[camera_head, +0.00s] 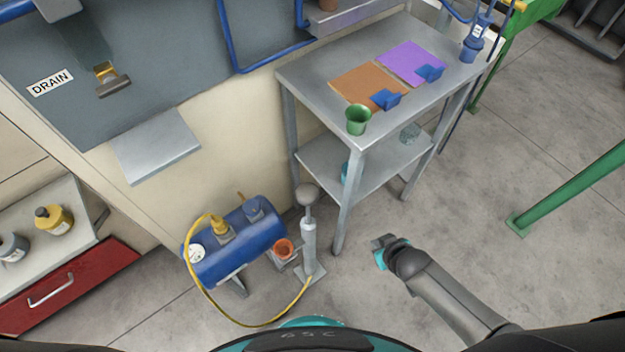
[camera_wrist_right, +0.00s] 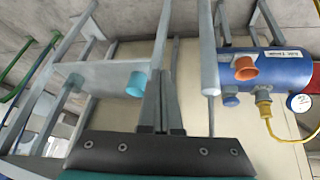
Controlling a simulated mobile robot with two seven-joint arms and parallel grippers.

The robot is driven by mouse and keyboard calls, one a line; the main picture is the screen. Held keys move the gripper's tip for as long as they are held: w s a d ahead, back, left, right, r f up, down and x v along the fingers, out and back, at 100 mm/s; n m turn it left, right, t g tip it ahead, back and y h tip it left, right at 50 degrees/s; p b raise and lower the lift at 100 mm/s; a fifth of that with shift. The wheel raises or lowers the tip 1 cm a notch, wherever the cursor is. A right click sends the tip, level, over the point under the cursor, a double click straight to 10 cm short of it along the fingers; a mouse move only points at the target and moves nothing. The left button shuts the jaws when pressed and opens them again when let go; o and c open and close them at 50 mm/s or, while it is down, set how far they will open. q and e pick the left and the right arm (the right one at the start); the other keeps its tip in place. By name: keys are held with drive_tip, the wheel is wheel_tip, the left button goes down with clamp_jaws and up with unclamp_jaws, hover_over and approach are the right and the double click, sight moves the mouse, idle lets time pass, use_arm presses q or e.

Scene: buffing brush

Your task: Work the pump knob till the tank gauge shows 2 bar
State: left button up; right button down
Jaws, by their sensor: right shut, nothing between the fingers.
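The hand pump stands upright on the floor in the head view, with a round grey knob (camera_head: 306,194) on a rod above its pale barrel (camera_head: 309,240). The rod shows some length between knob and barrel. The blue tank (camera_head: 245,238) lies on its stand left of the pump. Its round white gauge (camera_head: 196,252) is too small to read; it also shows in the right wrist view (camera_wrist_right: 300,103). My right gripper (camera_head: 382,245) is right of the pump, apart from it. In the wrist view its fingers (camera_wrist_right: 160,100) are together and empty. My left gripper is out of view.
A yellow hose (camera_head: 235,322) loops along the floor from tank to pump. An orange cup (camera_head: 283,249) sits between them. The grey metal table (camera_head: 320,85) stands behind, one leg close to the pump.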

sight(305, 187)
drive_tip(key=w+a+r+n+y+p, duration=0.1)
drive_tip(key=w+a+r, duration=0.1)
drive_tip(key=r, duration=0.3)
drive_tip(key=w+a+r+t+p, duration=0.1)
drive_tip(key=w+a+r, duration=0.15)
drive_tip(key=r, duration=0.25)
drive_tip(key=w+a+r+n+y+p, duration=0.1)
drive_tip(key=a+r, duration=0.1)
drive_tip(key=r, duration=0.3)
use_arm(q)
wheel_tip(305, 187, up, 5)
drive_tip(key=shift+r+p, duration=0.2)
drive_tip(key=shift+p, duration=0.6)
use_arm(e)
drive_tip(key=s+a+r+y, duration=0.1)
drive_tip(key=a+r, duration=0.1)
drive_tip(key=r, duration=0.3)
drive_tip(key=s+a+r+n+y, duration=0.1)
drive_tip(key=a+r, duration=0.2)
drive_tip(key=r, duration=0.2)
drive_tip(key=shift+s+a+r, duration=0.2)
drive_tip(key=shift+s+a, duration=0.1)
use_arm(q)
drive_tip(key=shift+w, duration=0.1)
